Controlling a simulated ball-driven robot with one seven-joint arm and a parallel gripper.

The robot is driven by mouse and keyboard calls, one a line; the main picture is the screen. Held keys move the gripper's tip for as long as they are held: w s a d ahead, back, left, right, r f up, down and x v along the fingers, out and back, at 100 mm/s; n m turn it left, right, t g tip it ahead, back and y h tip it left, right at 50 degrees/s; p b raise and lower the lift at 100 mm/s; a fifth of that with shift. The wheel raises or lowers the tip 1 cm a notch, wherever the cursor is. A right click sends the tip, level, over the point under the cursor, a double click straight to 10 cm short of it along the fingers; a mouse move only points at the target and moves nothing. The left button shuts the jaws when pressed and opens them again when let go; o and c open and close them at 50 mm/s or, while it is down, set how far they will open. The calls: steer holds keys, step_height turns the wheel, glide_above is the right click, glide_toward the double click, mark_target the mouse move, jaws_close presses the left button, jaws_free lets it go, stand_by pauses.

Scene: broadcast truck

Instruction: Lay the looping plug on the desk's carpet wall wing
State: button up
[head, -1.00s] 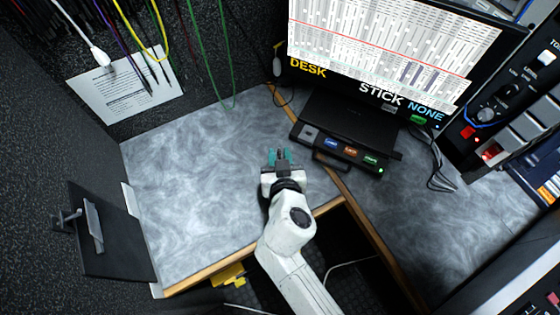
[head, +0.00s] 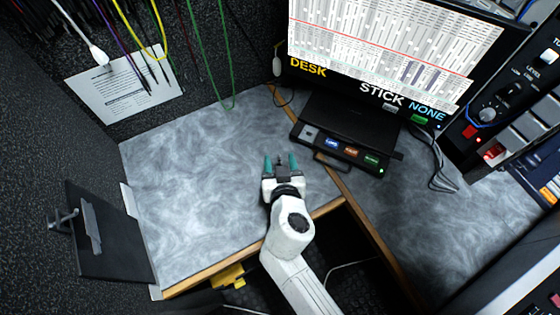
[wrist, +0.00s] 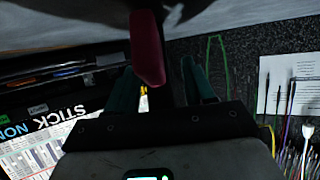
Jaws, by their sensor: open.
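My gripper (head: 281,160) is over the grey marbled desk wing beside the carpet wall (head: 200,190). Its two teal fingers are spread apart. A small dark thing, seemingly the looping plug (head: 282,161), shows between them in the head view. In the wrist view my gripper (wrist: 162,85) has a finger on each side of a dark bar with a dark red end (wrist: 148,50), likely the same plug, close to the camera. Neither finger visibly grips it. I cannot tell whether it rests on the desk, and its far side is hidden.
A black button box (head: 345,150) and a monitor (head: 385,45) stand right of the wing. A black clipboard (head: 92,238) is at the left edge. Cables (head: 160,30) and a paper sheet (head: 122,88) hang on the carpet wall. The wing's middle is clear.

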steer(key=shift+r+p, duration=0.3)
steer(key=shift+p, duration=0.05)
steer(key=b+v, duration=0.1)
steer(key=v, duration=1.1)
